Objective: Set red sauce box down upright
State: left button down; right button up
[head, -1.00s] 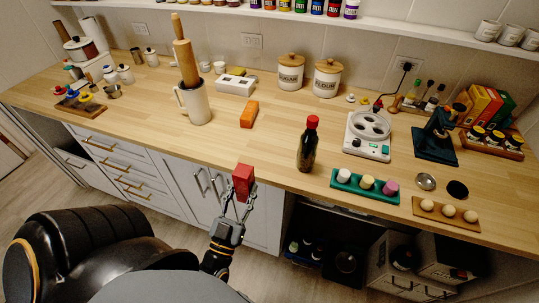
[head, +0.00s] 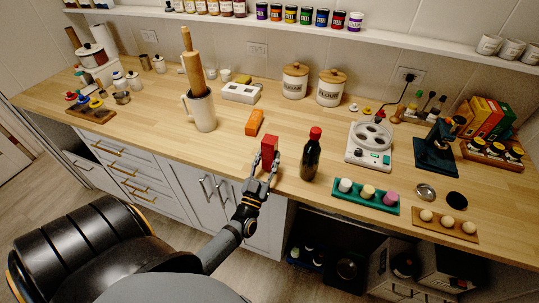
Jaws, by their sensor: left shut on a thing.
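The red sauce box (head: 270,149) is in the head view, near the front edge of the wooden counter. My left gripper (head: 266,167) is shut on it, with the fingers around its lower part. The box looks roughly upright, with a slight tilt in the picture. I cannot tell whether its base touches the counter, because the gripper hides it. My right gripper is not in view.
A dark bottle with a red cap (head: 311,155) stands close to the right of the box. An orange block (head: 255,122) lies behind it. A green tray (head: 376,203) lies to the right.

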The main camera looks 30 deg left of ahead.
pick_arm(q)
jog(key=shift+w+a+r, duration=0.1)
jog(key=shift+w+a, duration=0.15)
jog(key=shift+w, duration=0.65)
jog(key=shift+w+f, duration=0.1)
jog(key=shift+f, duration=0.4)
jog(key=shift+r, duration=0.1)
jog(key=shift+f, duration=0.3)
jog(key=c, duration=0.8)
grip_release()
jog(key=shift+r, duration=0.1)
